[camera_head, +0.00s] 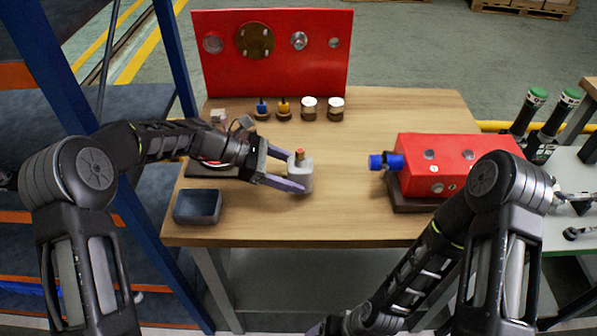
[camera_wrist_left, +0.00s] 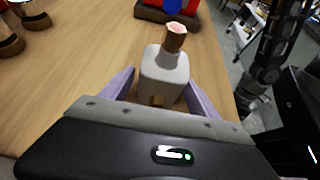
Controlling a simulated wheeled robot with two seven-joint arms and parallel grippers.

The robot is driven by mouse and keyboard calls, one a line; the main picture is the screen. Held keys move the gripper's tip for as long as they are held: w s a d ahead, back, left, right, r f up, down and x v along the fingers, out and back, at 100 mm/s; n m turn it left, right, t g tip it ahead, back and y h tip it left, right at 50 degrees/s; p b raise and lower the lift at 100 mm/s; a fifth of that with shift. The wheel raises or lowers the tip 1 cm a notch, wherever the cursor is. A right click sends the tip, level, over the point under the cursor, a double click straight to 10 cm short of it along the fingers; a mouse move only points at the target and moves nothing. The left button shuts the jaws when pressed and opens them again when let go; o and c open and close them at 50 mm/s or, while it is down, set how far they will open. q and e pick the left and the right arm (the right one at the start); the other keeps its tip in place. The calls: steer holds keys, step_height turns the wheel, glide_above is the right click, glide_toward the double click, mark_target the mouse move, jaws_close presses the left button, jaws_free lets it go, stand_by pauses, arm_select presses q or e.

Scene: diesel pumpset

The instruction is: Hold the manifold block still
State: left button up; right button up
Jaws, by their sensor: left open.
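The manifold block, as I take it, is a pale grey block (camera_head: 301,176) with a copper-coloured fitting on top, upright on the wooden table. It also shows in the left wrist view (camera_wrist_left: 164,76). My left gripper (camera_head: 293,174) is open, with one purple-grey finger on either side of the block. In the left wrist view a finger lies at each side of the block's lower part; I cannot tell if either touches it. My right arm reaches down to the bottom edge in the head view, and its gripper hardly shows there.
A red panel (camera_head: 273,75) with round fittings stands at the back. Several small caps and pegs stand before it. A red box with a blue fitting (camera_head: 455,166) is at the right. A dark bin (camera_head: 198,207) sits at the front left. The table's middle (camera_head: 345,180) is clear.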

stand_by(1.1)
arm_select(q)
steer(key=shift+c, duration=0.5)
jaws_close()
stand_by(0.3)
stand_by(0.6)
